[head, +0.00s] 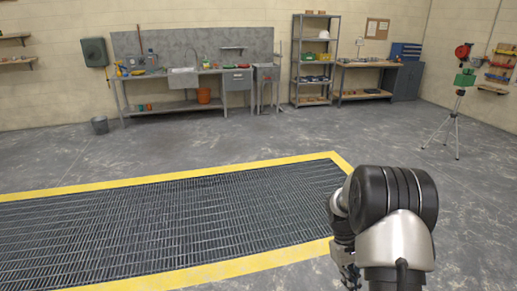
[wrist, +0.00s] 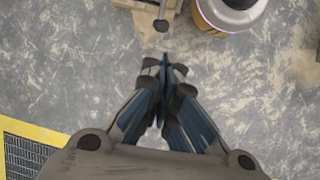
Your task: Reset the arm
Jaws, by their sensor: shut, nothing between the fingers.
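My gripper (wrist: 165,63) points down over the grey concrete floor in the wrist view. Its two fingers meet at the tips with nothing between them. In the head view my arm is bent at the lower right, beside the corner of the floor grate. Its dark rounded joint hides most of what lies below, and the fingers cannot be made out clearly there.
A yellow-bordered floor grate (head: 180,220) lies left of my arm; its corner shows in the wrist view (wrist: 25,150). A workbench (head: 180,75), shelf rack (head: 315,60) and tripod (head: 455,125) stand farther off. Wooden pieces (wrist: 155,30) lie near the fingertips in the wrist picture.

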